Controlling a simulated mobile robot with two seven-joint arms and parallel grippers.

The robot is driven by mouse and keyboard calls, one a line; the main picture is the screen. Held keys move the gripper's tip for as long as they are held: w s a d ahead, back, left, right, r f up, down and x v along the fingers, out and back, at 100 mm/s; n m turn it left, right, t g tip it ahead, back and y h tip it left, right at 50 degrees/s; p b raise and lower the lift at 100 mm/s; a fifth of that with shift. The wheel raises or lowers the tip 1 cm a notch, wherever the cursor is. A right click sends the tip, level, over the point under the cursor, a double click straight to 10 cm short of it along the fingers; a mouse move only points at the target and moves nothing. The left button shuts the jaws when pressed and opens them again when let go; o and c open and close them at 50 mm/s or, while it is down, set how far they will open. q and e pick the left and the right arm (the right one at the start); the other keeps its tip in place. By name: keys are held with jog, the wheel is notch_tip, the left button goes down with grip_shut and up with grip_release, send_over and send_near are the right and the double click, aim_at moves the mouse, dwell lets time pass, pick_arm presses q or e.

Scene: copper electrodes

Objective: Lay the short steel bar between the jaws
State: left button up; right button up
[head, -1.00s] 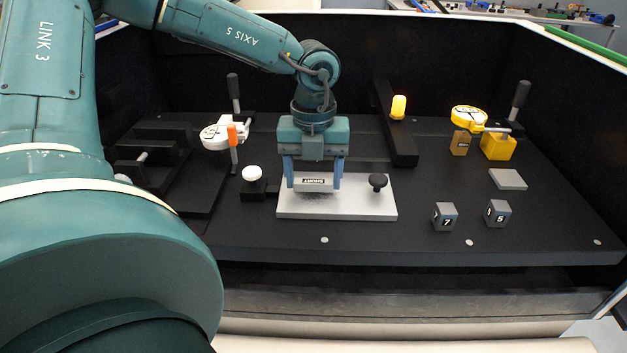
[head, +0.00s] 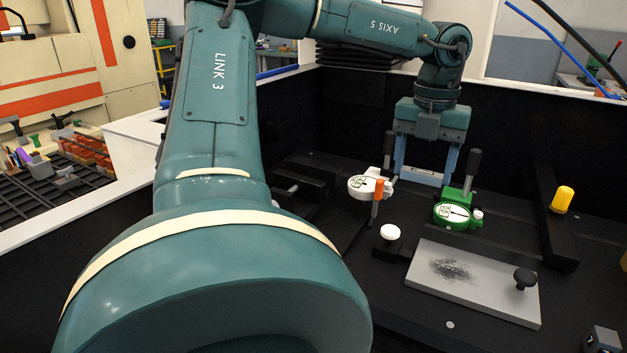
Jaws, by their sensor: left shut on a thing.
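My left gripper (head: 423,170) is at the back of the bench, pointing down. It is shut on the short steel bar (head: 421,177), a pale grey piece with a dark label, held level across the two blue fingers. The bar is raised above the bench, behind the white and green dial gauges. Black stepped blocks with a pale rod, which look like the jaws (head: 301,181), stand to its left. My arm partly covers them, so the gap between them is not clear. My right gripper is not in view.
A white dial gauge (head: 367,187) with an orange handle and a green dial gauge (head: 452,215) stand just in front. A pale plate (head: 486,301) with a dark smudge and black knob lies nearer. A white knob (head: 390,232) and a yellow lamp (head: 562,199) stand up.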

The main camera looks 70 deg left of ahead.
pick_arm(q)
jog(key=s+a+r, duration=0.2)
jog(key=s+a, duration=0.3)
jog(key=a, duration=0.6)
send_over(308, 173)
jog(key=d, duration=0.2)
jog(key=f, duration=0.7)
jog(key=shift+s+a, duration=0.2)
jog(key=shift+s, duration=0.1)
jog(key=shift+f, duration=2.3)
jog(key=shift+f, duration=0.15)
jog(key=o, duration=1.1)
notch_tip(308, 173, up, 12)
jog(key=p, duration=0.1)
